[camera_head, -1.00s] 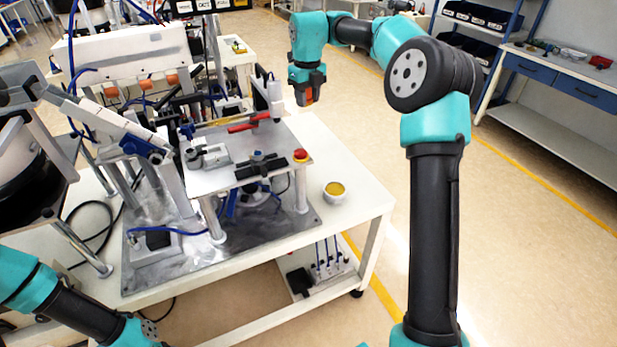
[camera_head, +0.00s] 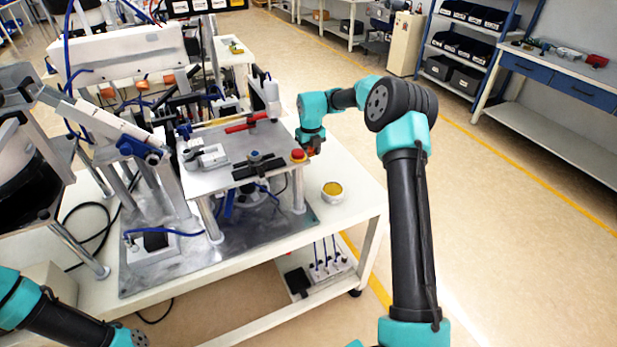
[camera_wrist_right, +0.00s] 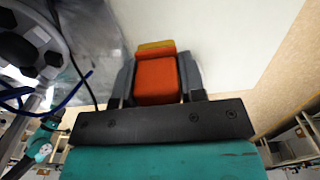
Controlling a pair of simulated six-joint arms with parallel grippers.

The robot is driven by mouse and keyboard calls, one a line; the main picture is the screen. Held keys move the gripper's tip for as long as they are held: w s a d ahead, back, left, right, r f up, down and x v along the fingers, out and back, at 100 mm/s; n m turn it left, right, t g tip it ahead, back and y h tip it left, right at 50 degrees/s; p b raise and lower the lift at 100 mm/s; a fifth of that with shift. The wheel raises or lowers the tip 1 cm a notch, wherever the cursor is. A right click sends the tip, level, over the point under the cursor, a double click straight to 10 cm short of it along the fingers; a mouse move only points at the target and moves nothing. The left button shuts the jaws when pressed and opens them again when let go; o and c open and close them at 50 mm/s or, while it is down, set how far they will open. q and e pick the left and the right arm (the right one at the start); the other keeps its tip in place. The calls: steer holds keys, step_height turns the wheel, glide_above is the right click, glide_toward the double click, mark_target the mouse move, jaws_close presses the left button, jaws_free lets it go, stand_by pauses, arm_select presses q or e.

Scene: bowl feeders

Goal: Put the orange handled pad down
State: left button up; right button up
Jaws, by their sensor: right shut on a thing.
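My right gripper (camera_wrist_right: 157,85) is shut on the orange handled pad (camera_wrist_right: 157,78), with a grey finger on each side of it in the right wrist view. The pad's handle is a plain orange block with a mustard-coloured strip at its far end. In the head view my right gripper (camera_head: 313,148) points down at the right edge of the machine's metal plate, beside the red button; only a bit of orange shows there. White tabletop lies beneath the pad in the wrist view; I cannot tell whether they touch. My left gripper is out of view.
A small round container with yellow contents (camera_head: 333,191) stands on the white table (camera_head: 355,205), in front of my right gripper. The metal plate (camera_head: 225,178) carries clamps, a red bar and a red button (camera_head: 298,155). Bare tabletop lies around the container.

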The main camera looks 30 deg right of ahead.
glide_above(310, 178)
steer(key=shift+d+f, duration=0.15)
steer(key=shift+f, duration=2.95)
steer(key=shift+w+f, duration=0.1)
steer(key=shift+f, duration=1.75)
steer(key=shift+f, duration=0.15)
steer(key=o, duration=1)
